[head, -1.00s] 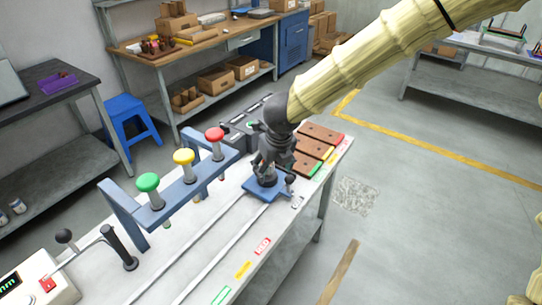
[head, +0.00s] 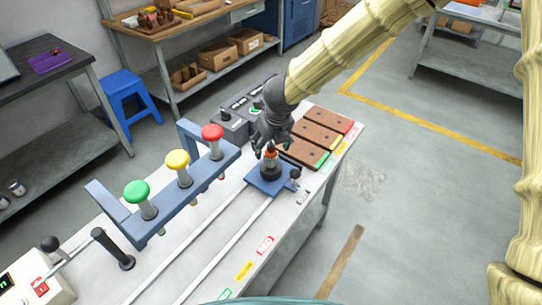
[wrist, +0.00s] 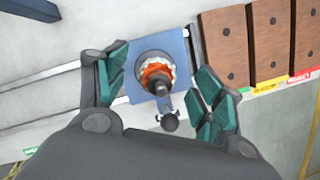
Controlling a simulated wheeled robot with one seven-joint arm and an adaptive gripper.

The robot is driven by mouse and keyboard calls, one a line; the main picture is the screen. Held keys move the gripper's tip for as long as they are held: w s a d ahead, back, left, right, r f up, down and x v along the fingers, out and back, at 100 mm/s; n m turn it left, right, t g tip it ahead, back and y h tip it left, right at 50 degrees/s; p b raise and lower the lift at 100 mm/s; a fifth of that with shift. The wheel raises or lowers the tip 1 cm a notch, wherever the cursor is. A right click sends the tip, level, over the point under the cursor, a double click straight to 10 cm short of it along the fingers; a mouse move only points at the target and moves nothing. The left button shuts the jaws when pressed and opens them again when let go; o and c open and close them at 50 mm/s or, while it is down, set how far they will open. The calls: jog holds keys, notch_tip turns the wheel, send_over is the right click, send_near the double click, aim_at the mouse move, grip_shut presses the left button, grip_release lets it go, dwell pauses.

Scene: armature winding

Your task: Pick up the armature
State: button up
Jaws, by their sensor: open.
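The armature (head: 270,162), with orange-copper windings and a dark shaft, stands upright on a blue carriage plate (head: 258,182) on the bench rails. In the wrist view the armature (wrist: 157,76) is seen from above, with its shaft toward the camera. The blue plate (wrist: 172,50) lies under it, with a small black knob (wrist: 169,122) at one side. My gripper (wrist: 156,86) is open. Its green-padded fingers are on either side of the armature, apart from it. In the head view my gripper (head: 262,148) is just above and behind the armature.
A blue rack holds green (head: 137,192), yellow (head: 177,162) and red (head: 212,133) knobs left of the carriage. Brown wooden blocks (head: 304,150) lie to its right. A grey control box (head: 232,124) stands behind.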

aim_at(270, 153)
jog(key=shift+s+p+x, duration=0.2)
jog(key=shift+p+x, duration=0.2)
jog(key=shift+x, duration=2.05)
jog(key=shift+d, duration=0.15)
jog(key=shift+c, duration=0.2)
jog(key=c, duration=1.4)
notch_tip(270, 153, up, 18)
jog(key=shift+r+b, duration=0.1)
jog(key=shift+b, duration=0.35)
